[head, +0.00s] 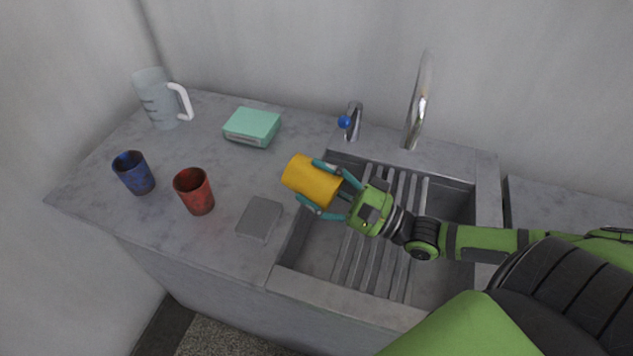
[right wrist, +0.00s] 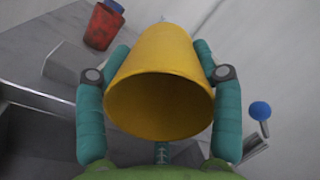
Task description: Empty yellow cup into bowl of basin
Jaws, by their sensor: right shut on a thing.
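The yellow cup (head: 311,181) is held in my right gripper (head: 327,185), whose teal fingers lie on either side of it. The cup is tilted well over, nearly on its side, above the left edge of the basin. In the right wrist view the yellow cup (right wrist: 160,80) fills the middle between the two fingers, and a dark inner hollow shows; I cannot tell whether anything is in it. The basin (head: 290,280) is sunk in the counter, with grey slats across its bowl. My left gripper is not in view.
A blue cup (head: 134,173), a red cup (head: 194,191) and a grey block (head: 260,219) stand left of the basin. A clear jug (head: 158,98) and a mint box (head: 252,127) are farther back. A tall faucet (head: 420,100) and a blue-knobbed tap (head: 352,121) rise behind the basin.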

